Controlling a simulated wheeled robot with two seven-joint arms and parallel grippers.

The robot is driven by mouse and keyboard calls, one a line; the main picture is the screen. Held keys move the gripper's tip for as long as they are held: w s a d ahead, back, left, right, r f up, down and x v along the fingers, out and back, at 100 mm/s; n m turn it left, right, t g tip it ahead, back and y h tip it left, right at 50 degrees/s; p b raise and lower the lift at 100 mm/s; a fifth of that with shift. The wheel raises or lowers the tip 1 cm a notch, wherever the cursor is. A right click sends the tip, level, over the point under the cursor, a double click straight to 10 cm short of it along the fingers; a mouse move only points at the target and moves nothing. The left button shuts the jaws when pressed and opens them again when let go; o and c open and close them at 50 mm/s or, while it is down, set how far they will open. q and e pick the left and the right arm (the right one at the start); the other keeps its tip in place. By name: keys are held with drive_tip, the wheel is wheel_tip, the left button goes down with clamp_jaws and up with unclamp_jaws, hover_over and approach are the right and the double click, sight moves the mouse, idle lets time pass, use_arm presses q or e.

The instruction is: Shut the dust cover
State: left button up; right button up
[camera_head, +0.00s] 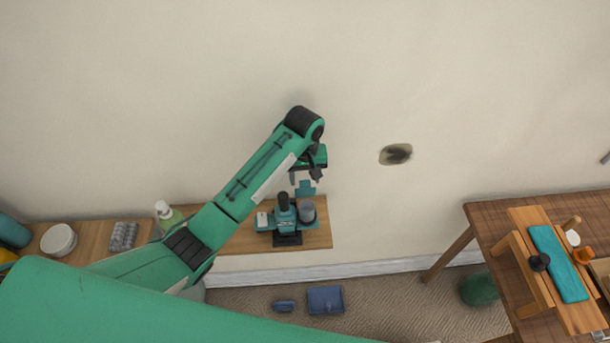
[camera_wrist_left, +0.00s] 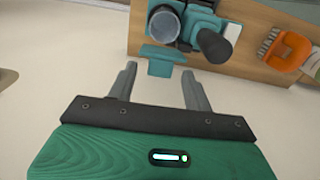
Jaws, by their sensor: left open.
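A teal and black device (camera_head: 286,220) stands on the wooden shelf against the wall, with a grey round cup (camera_head: 307,211) at its right. A teal flap (camera_head: 305,189) sticks up at the back of the device, by the cup; it looks like the dust cover, standing open. The flap (camera_wrist_left: 163,60) also shows in the left wrist view, beside the cup (camera_wrist_left: 164,22). My left gripper (camera_head: 305,179) is open, right above the flap. In the left wrist view its fingertips (camera_wrist_left: 158,72) lie on either side of the flap, with nothing clamped; contact cannot be told. My right gripper is out of view.
The shelf (camera_head: 91,238) also holds a green-white bottle (camera_head: 165,213), a grey ridged item (camera_head: 123,236) and a white bowl (camera_head: 58,240) to the left. A wooden table (camera_head: 490,218) stands at right. The wall behind is close.

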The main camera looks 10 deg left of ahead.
use_arm(q)
drive_tip(key=shift+f, duration=0.4)
drive_tip(key=shift+c, duration=1.1)
drive_tip(key=c, duration=0.8)
drive_tip(key=shift+o, duration=0.2)
